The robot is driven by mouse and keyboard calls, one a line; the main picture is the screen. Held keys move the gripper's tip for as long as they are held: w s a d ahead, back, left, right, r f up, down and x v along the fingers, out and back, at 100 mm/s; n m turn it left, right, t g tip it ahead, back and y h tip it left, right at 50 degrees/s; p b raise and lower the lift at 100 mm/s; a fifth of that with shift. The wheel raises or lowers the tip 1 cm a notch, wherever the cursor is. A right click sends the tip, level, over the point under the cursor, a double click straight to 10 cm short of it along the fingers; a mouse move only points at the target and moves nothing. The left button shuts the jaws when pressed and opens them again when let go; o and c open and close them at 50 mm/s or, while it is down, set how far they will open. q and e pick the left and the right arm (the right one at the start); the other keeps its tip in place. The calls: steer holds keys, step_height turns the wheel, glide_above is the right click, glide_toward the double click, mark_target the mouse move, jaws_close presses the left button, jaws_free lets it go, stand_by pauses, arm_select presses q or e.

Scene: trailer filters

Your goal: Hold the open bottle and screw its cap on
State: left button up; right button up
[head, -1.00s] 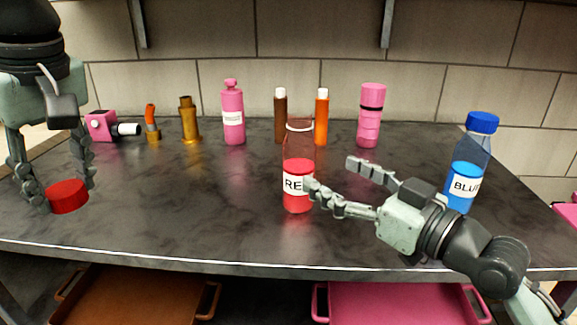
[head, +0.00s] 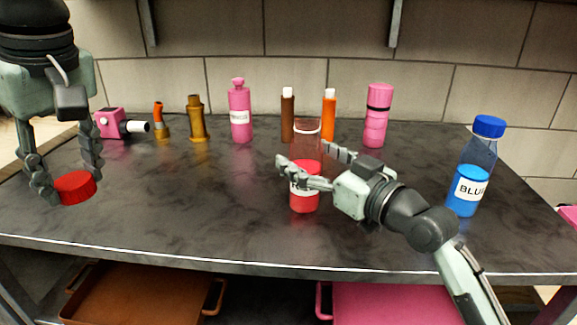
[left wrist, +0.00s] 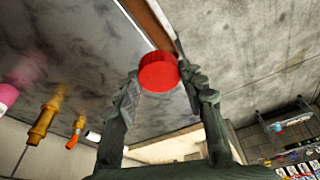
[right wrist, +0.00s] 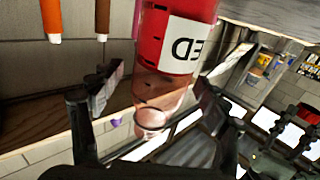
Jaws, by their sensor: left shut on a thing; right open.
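The open bottle (head: 305,200) is clear with red liquid and a white label, and stands upright on the dark counter. In the right wrist view the bottle (right wrist: 165,75) lies between the spread fingers, its open mouth visible. My right gripper (head: 308,162) is open, its fingers either side of the bottle, partly covering the label; I cannot tell if they touch it. The red cap (head: 75,187) is in my left gripper (head: 68,180), which is shut on it above or near the counter at the left. The cap also shows in the left wrist view (left wrist: 158,72).
A blue bottle (head: 472,170) with a blue cap stands at the right. Behind stand a pink bottle (head: 240,112), brown (head: 287,118) and orange (head: 328,118) tubes, a pink flask (head: 377,118) and brass parts (head: 197,120). The counter between cap and bottle is clear.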

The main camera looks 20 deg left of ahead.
steer(key=shift+w+a, duration=0.15)
steer(key=shift+a, duration=0.05)
steer(key=c, duration=1.5)
steer(key=shift+r, duration=0.2)
